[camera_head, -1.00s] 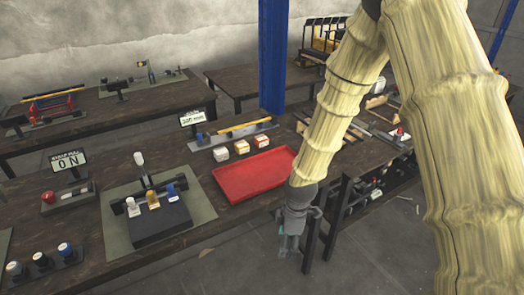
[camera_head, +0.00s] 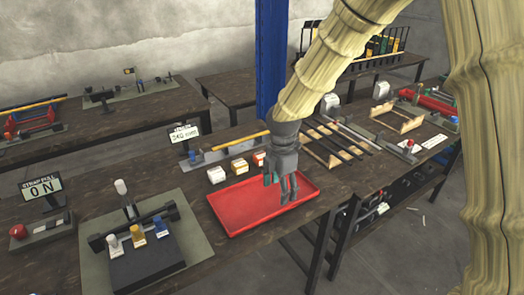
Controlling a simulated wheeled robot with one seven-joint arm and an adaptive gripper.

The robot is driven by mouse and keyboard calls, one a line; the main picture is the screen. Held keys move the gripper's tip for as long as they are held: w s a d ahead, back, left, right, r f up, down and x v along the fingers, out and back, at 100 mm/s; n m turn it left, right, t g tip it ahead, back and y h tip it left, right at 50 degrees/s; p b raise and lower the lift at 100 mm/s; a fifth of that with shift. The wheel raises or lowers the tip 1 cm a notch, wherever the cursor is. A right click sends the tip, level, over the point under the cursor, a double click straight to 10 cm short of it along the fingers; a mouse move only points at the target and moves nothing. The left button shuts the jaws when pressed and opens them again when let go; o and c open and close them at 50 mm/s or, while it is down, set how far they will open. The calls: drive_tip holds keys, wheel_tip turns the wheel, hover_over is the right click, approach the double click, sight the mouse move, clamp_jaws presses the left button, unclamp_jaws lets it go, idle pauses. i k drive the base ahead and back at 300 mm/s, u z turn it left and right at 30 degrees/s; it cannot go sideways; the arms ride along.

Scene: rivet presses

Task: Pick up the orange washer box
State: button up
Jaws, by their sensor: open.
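Three small boxes with white tops stand in a row behind the red tray (camera_head: 222,209): a white box (camera_head: 215,175), a yellow-orange box (camera_head: 240,167) and an orange-red box (camera_head: 259,159). The orange-red one on the right fits the orange washer box best, but at this size the shades are hard to tell. It is partly hidden by my gripper (camera_head: 288,194). My gripper is open and empty, pointing down over the right part of the tray, in front and to the right of the boxes.
A blue post (camera_head: 271,60) rises behind the bench. A sign (camera_head: 184,133) and a yellow rod (camera_head: 240,141) are behind the boxes. A dark block with levers (camera_head: 145,258) stands to the left. Slatted racks (camera_head: 330,145) lie to the right.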

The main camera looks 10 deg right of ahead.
sight(258, 157)
drive_tip(key=i, duration=1)
drive_tip(key=u, duration=0.05)
